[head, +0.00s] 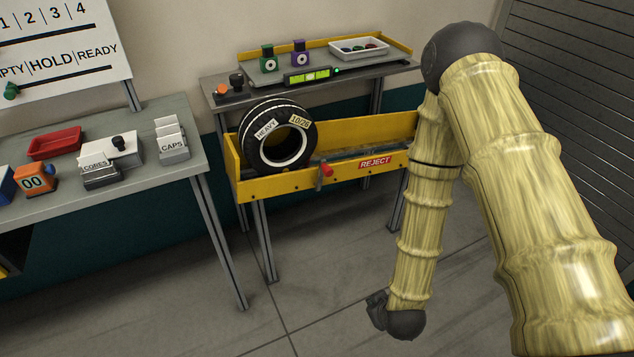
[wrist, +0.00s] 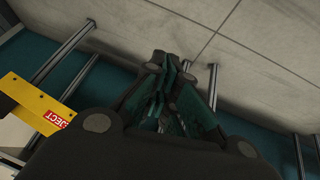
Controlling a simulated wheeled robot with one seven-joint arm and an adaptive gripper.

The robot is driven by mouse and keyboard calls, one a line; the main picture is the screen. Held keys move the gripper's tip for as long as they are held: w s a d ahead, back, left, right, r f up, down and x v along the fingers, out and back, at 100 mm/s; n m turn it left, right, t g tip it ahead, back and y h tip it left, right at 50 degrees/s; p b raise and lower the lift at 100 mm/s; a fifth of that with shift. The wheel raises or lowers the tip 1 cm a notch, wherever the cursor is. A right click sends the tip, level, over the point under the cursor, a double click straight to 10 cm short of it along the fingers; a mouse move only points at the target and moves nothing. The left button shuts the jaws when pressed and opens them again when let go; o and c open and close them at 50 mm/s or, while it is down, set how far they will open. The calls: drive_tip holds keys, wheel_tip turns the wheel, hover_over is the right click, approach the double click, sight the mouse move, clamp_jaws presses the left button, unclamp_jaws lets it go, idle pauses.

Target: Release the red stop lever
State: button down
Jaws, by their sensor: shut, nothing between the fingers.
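The red stop lever (head: 326,170) sticks out from the front of the yellow reject trough (head: 290,185) in the head view. A black tyre (head: 254,150) with "HEAVY" and "10/26" labels stands in the trough, just left of the lever. My gripper (wrist: 165,95) is shut and empty in the wrist view, pointing toward the floor and table legs. In the head view my arm hangs down right of the trough, its end low and well apart from the lever. The lever does not show in the wrist view; a corner of the trough (wrist: 38,105) does.
A grey shelf (head: 387,72) behind the trough holds a scale with a lit display (head: 308,76), green and purple blocks and a white tray (head: 358,48). A grey table (head: 185,110) with card boxes stands at left. The floor before the trough is clear.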

drive_tip(key=w+a+r+n+t+y+b, duration=0.1)
drive_tip(key=w+a+r+n+t+b, duration=0.2)
drive_tip(key=w+a+r+n+t, duration=0.2)
drive_tip(key=w+a+r+n+t+y+b, duration=0.2)
drive_tip(key=w+a+r+n+t+b, duration=0.2)
drive_tip(key=w+a+r, duration=0.8)
drive_tip(key=w+r+n+t, duration=0.1)
drive_tip(key=w+r, duration=0.1)
drive_tip(key=w, duration=0.3)
drive_tip(key=shift+w+a+r+n, duration=0.2)
drive_tip(key=shift+a+r+n, duration=0.05)
drive_tip(key=shift+n, duration=0.15)
drive_tip(key=shift+w, duration=0.15)
drive_tip(key=w+d+f, duration=0.1)
drive_tip(key=w+f, duration=0.1)
drive_tip(key=w, duration=0.9)
drive_tip(key=shift+f, duration=0.25)
